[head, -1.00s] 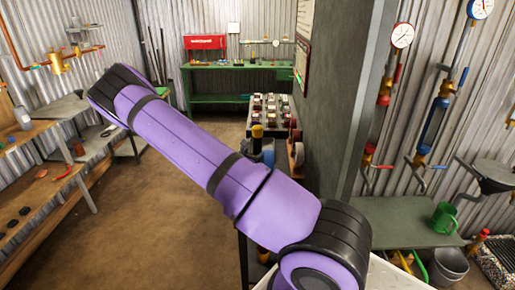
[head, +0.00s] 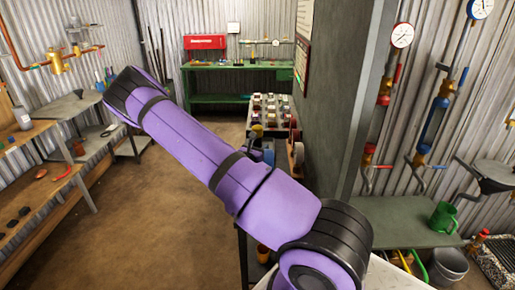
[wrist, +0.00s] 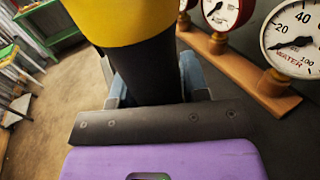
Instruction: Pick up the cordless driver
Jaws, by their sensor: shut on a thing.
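The cordless driver shows in the wrist view as a yellow body (wrist: 125,20) above a thick black handle (wrist: 148,68). My gripper (wrist: 155,82) has its blue-grey fingers on both sides of the black handle and is shut on it. The driver's lower end is hidden behind the dark palm bar. In the head view a small yellow part (head: 257,130), likely the driver, shows above my purple arm. My arm hides most of the gripper there.
Gauges (wrist: 292,38) on a wooden rail (wrist: 240,75) stand close right of the driver in the wrist view. In the head view, a rack of small items (head: 270,108) is beside the grey wall (head: 335,100). Open floor (head: 150,215) lies left, before a wooden bench (head: 30,135).

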